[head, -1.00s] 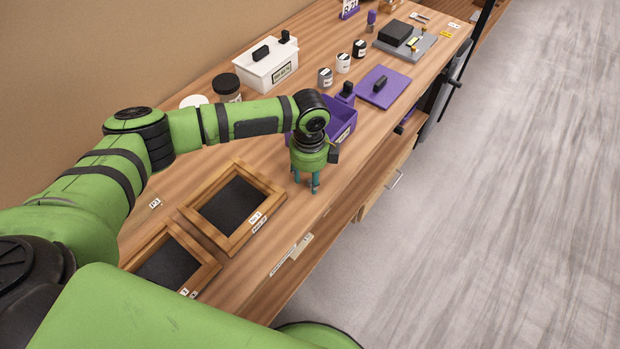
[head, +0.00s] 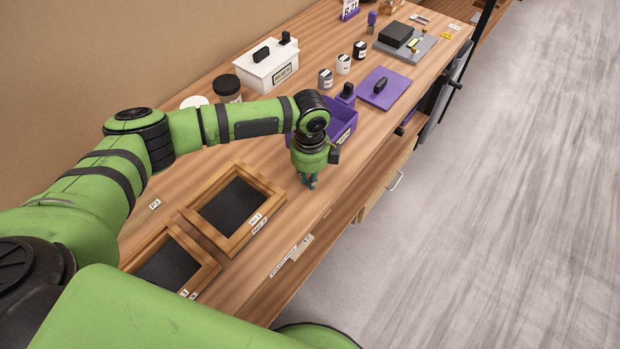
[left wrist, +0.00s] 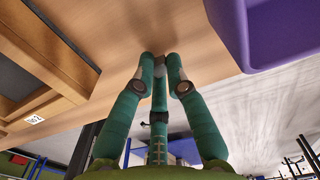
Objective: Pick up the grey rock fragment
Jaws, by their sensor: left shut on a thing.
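My left gripper (head: 309,183) points down at the table, just in front of the purple bin. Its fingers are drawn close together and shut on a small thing. In the left wrist view, the teal fingertips (left wrist: 160,62) come together near the wooden tabletop. A little grey shows between them, which fits the grey rock fragment; the fingers hide most of it. I cannot make out the fragment in the head view, and I cannot tell whether it still touches the table. My right gripper is not in view.
A purple bin (head: 343,134) stands close behind the gripper. Wooden frames with dark insets (head: 245,232) lie to its left. A white box (head: 268,74), several small jars and a purple lid (head: 385,88) are farther back. The table's front edge is close on the right.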

